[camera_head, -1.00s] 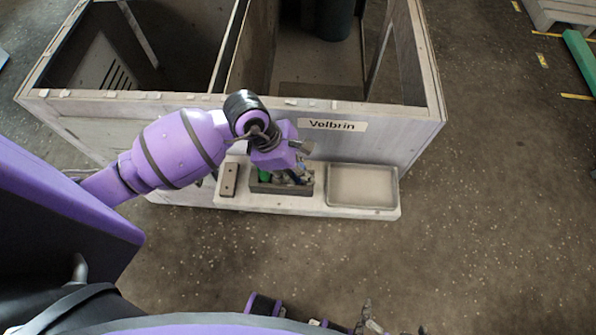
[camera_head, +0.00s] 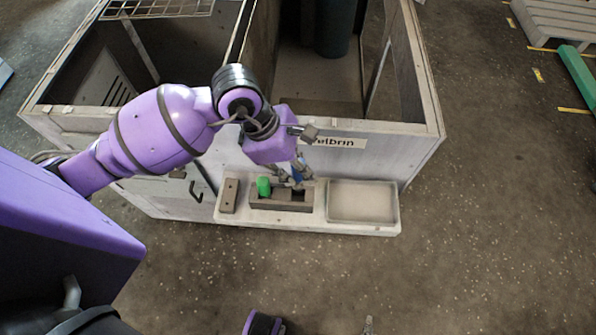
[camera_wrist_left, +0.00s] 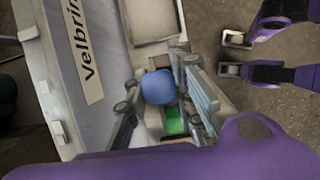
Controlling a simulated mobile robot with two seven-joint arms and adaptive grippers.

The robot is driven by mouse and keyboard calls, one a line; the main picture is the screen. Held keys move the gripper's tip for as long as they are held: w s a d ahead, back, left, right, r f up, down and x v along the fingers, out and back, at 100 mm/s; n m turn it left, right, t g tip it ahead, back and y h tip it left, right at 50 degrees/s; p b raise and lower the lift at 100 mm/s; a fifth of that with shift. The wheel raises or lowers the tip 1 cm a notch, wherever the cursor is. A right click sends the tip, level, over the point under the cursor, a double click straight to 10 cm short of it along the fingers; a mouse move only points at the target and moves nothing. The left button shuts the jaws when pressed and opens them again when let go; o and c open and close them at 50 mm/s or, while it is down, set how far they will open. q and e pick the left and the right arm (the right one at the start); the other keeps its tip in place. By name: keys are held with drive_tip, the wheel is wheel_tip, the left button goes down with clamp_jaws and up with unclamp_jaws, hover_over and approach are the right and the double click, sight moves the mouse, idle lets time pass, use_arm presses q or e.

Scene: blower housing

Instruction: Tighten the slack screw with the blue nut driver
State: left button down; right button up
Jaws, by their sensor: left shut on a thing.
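The blue nut driver (camera_head: 300,176) shows between the fingers of my left gripper (camera_head: 291,182), at the holder. In the left wrist view its rounded blue handle (camera_wrist_left: 158,87) sits between the fingers (camera_wrist_left: 160,104), which are shut on it. I cannot tell whether its lower end is still in the holder. A green-handled tool (camera_head: 264,186) stands in the dark holder (camera_head: 268,204), left of the blue one; it also shows in the wrist view (camera_wrist_left: 174,121). I cannot make out the slack screw.
The open-topped blower housing (camera_head: 385,150) stands behind the ledge (camera_head: 320,222). A shallow tray (camera_head: 362,203) lies right of the holder, a small brown block (camera_head: 230,195) left of it. The floor in front is clear; a pallet (camera_head: 562,22) is far right.

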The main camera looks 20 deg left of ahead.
use_arm(q)
drive_tip(key=c, duration=2.1)
unclamp_jaws()
clamp_jaws()
drive_tip(key=shift+r, duration=0.1)
